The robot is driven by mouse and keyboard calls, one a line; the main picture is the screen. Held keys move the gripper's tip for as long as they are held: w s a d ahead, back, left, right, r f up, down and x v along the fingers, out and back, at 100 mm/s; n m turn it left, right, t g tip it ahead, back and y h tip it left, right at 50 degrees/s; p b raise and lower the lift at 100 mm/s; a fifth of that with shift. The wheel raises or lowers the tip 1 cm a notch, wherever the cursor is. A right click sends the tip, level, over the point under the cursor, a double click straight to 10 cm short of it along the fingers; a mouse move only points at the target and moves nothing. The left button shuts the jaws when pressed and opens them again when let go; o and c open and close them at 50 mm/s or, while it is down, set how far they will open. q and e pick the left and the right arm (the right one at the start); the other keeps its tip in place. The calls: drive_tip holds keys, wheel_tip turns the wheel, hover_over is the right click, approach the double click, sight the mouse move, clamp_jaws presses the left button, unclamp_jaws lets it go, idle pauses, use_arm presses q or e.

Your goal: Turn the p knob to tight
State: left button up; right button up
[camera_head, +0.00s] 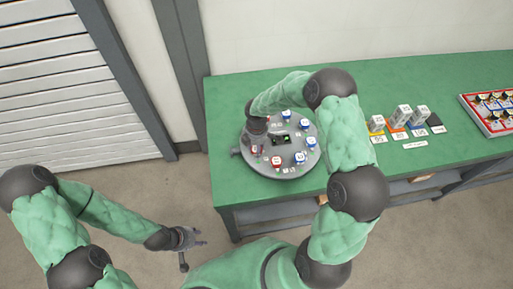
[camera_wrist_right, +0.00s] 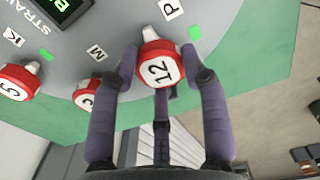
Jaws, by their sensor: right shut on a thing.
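The p knob (camera_wrist_right: 160,68) is red with a white face marked 12 and a white pointer, below the P label (camera_wrist_right: 171,9) in the right wrist view. My right gripper (camera_wrist_right: 158,62) has its fingers on both sides of this knob and is shut on it. The round grey panel (camera_head: 262,165) with several red and blue knobs lies on the green table in the head view. My right gripper (camera_head: 257,132) is at its left edge, where my arm hides part of the panel. My left gripper (camera_head: 192,240) hangs empty over the floor, fingers apart.
Two red knobs stand left of the p knob, by the M label (camera_wrist_right: 96,52) and the K label (camera_wrist_right: 14,37). A small display (camera_head: 281,140) sits mid-panel. Small boxes (camera_head: 402,116) and a red-edged tray (camera_head: 490,112) are on the table (camera_head: 410,75) to the right.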

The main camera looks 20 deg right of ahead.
drive_tip(key=m+b, duration=0.2)
drive_tip(key=m, duration=0.2)
drive_tip(key=shift+f+m, duration=0.1)
drive_tip(key=shift+m, duration=0.2)
drive_tip(key=m+b, duration=0.2)
drive_tip(key=m, duration=0.1)
drive_tip(key=shift+m, duration=0.3)
drive_tip(key=m+b, duration=0.2)
drive_tip(key=m, duration=0.2)
drive_tip(key=shift+m+b, duration=0.75)
drive_tip(key=shift+m, duration=1.15)
drive_tip(key=o, duration=1.2)
drive_tip(key=shift+c, duration=0.2)
drive_tip(key=shift+r, duration=0.2)
wheel_tip(320, 180, up, 12)
